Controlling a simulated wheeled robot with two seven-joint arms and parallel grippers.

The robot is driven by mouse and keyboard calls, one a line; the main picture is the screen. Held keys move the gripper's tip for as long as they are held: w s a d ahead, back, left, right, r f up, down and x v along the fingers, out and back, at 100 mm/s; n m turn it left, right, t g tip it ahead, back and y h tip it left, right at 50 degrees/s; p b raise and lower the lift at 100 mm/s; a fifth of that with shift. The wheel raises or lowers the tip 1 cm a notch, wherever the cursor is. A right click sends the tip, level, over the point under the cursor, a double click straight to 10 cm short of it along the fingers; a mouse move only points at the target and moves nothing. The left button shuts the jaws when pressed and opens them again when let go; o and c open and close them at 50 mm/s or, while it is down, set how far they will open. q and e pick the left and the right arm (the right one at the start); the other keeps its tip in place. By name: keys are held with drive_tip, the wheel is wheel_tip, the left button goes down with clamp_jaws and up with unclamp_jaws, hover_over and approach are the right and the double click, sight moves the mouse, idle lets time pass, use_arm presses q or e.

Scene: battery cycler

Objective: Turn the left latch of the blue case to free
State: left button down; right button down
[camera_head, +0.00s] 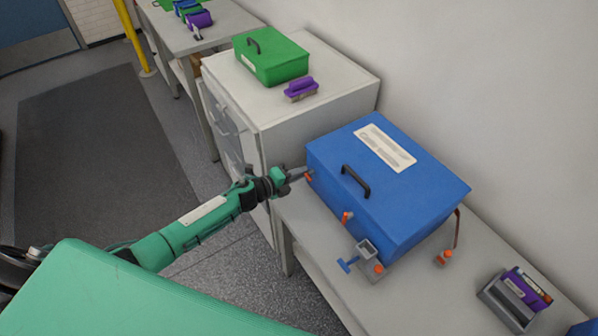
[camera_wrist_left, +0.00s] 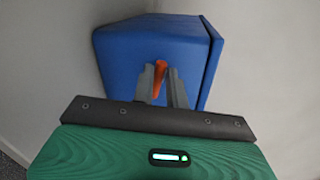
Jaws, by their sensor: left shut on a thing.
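The blue case (camera_head: 395,190) stands shut on the light table, with a black handle and a white label on its lid. It also shows in the left wrist view (camera_wrist_left: 125,65). Its left latch, an orange tab (camera_head: 309,176), is at the left end of the case front; in the left wrist view the orange latch (camera_wrist_left: 160,75) stands between the fingers. My left gripper (camera_head: 300,173) reaches in from the left and is shut on this latch. A second orange latch (camera_head: 347,216) sits further right on the case front. My right gripper is not in view.
A small grey holder with a blue-handled part (camera_head: 349,264) stands before the case. A grey and purple item (camera_head: 514,297) lies to the right. A white cabinet (camera_head: 300,130) behind carries a green case (camera_head: 271,57) and a purple brush (camera_head: 301,89).

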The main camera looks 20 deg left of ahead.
use_arm(q)
drive_tip(key=shift+a+f+n+g, duration=0.15)
drive_tip(key=shift+f+n+g, duration=0.15)
drive_tip(key=shift+n, duration=0.4)
drive_tip(key=shift+s+f, duration=0.1)
drive_tip(key=c, duration=1.5)
unclamp_jaws()
drive_tip(key=shift+h, duration=0.3)
drive_tip(key=shift+b+v, duration=1.8)
drive_tip(key=shift+v, duration=5.1)
